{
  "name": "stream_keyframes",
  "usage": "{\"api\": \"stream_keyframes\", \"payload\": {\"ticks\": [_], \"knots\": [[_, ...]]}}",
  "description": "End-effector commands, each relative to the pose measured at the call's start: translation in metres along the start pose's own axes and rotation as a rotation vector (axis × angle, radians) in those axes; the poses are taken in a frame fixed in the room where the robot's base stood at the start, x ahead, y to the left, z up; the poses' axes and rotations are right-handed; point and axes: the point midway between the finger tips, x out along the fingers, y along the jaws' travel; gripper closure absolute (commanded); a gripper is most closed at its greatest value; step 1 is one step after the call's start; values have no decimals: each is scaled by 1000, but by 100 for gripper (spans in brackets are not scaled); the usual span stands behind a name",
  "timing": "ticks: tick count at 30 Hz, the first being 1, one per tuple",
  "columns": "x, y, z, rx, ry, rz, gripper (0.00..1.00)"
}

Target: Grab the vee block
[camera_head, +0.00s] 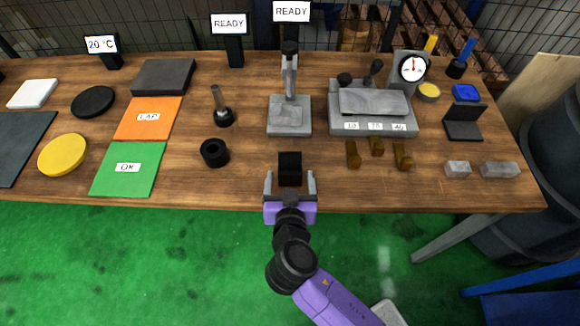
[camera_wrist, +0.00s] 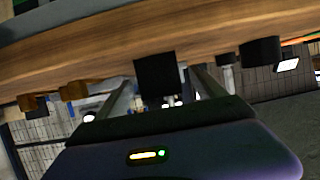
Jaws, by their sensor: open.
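A small black block (camera_head: 290,163), which looks like the vee block, stands near the table's front edge at the middle of the head view. My gripper (camera_head: 290,178) is open, with one finger on each side of the block's near part. In the wrist view, which is upside down, the black block (camera_wrist: 156,72) shows between the two grey fingers of my gripper (camera_wrist: 160,80). A gap shows on both sides, so the fingers do not appear to touch it. Its groove cannot be made out clearly.
A black ring (camera_head: 214,152) stands left of the block, and a grey stand (camera_head: 290,122) is behind it. Small brass pieces (camera_head: 353,155) stand to the right. A green OK mat (camera_head: 128,180) lies at left. The wood (camera_head: 250,175) close around the block is clear.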

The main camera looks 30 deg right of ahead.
Motion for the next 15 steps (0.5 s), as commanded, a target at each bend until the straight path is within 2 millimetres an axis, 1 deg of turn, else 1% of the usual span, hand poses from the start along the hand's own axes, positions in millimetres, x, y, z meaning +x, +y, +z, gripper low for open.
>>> {"api": "stream_keyframes", "payload": {"ticks": [1,7,10,15], "knots": [[6,1,-3,0,1,2,20],[35,1,-2,-1,0,1,20],[42,0,-2,0,1,0,20],[45,0,0,0,0,-1,20]]}}
